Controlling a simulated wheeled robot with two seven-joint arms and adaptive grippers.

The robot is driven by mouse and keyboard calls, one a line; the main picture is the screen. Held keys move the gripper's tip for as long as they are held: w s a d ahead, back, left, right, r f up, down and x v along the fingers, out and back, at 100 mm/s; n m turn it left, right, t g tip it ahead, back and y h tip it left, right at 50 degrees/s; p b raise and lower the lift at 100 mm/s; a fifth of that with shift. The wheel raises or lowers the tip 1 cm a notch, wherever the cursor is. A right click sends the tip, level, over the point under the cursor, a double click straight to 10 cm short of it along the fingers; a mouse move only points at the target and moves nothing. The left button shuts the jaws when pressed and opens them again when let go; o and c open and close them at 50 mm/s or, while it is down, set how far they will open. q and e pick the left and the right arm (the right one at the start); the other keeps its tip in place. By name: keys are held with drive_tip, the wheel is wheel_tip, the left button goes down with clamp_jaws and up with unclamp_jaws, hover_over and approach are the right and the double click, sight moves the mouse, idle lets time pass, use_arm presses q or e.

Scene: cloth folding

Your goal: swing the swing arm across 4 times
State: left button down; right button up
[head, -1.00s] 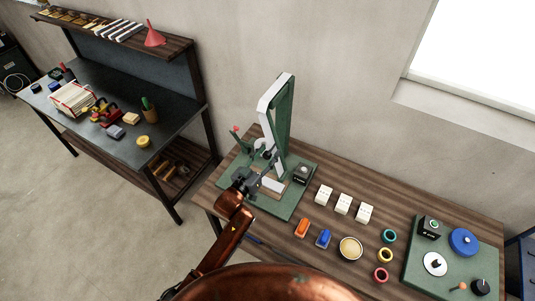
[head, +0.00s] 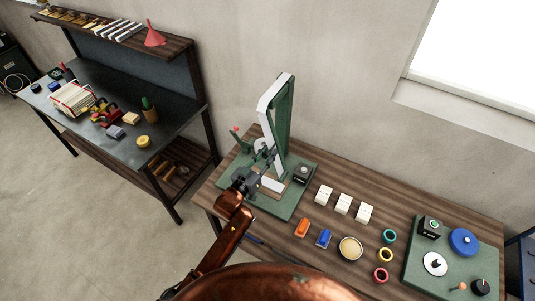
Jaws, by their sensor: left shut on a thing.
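A fixture with a green base plate (head: 286,209) and a tall white and green upright (head: 277,125) stands at the left end of the wooden table. My left gripper (head: 264,164) reaches in from the lower left, in front of the upright and above the plate. It is shut on a small part low on the fixture, apparently the swing arm; the fingers mostly hide this part. A pale round piece (head: 262,147) shows just behind the fingers. A small red-tipped lever (head: 236,130) stands to the left. My right gripper is out of view.
White blocks (head: 343,204), orange and blue pieces (head: 323,238), a round tin (head: 350,248) and coloured rings (head: 386,255) lie to the right. A second green board (head: 411,264) is at the far right.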

use_arm(q)
drive_tip(key=shift+w+a+f+m, duration=0.15)
drive_tip(key=shift+w+a+m, duration=0.15)
drive_tip(key=shift+a+m, duration=0.35)
drive_tip(key=w+a+m+p, duration=0.1)
drive_tip(key=w+a+m, duration=0.2)
drive_tip(key=a+m, duration=0.2)
drive_tip(key=shift+w+a+r, duration=0.25)
drive_tip(key=shift+w+a, duration=0.05)
drive_tip(key=shift+a, duration=1.2)
drive_tip(key=shift+a+m, duration=0.1)
drive_tip(key=shift+m, duration=0.15)
drive_tip(key=c, duration=1.7)
unclamp_jaws()
drive_tip(key=shift+o, duration=0.4)
